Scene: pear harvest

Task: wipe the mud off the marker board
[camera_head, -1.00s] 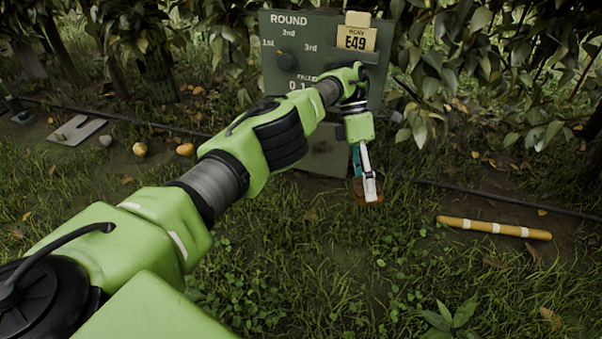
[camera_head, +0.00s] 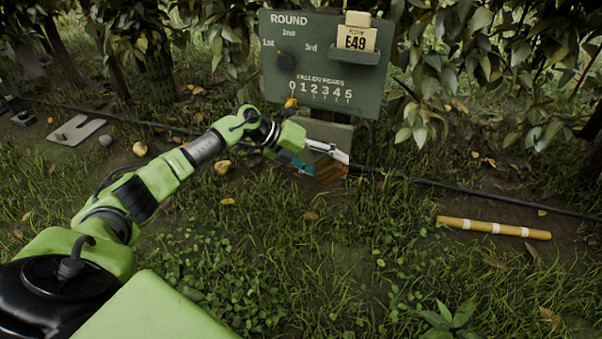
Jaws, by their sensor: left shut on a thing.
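A small orange peg (camera_head: 290,102) shows at the row's left end. I cannot make out mud clearly on the board's face. My left gripper (camera_head: 318,162) is below the board, in front of a lower grey-green panel (camera_head: 338,132). My right gripper is not in view.
A card marked E49 (camera_head: 356,38) sits in a holder on the board, with a tan block (camera_head: 358,18) above it. A yellow banded stick (camera_head: 495,228) lies at right. A black hose (camera_head: 450,187) crosses the ground. The front grass is clear.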

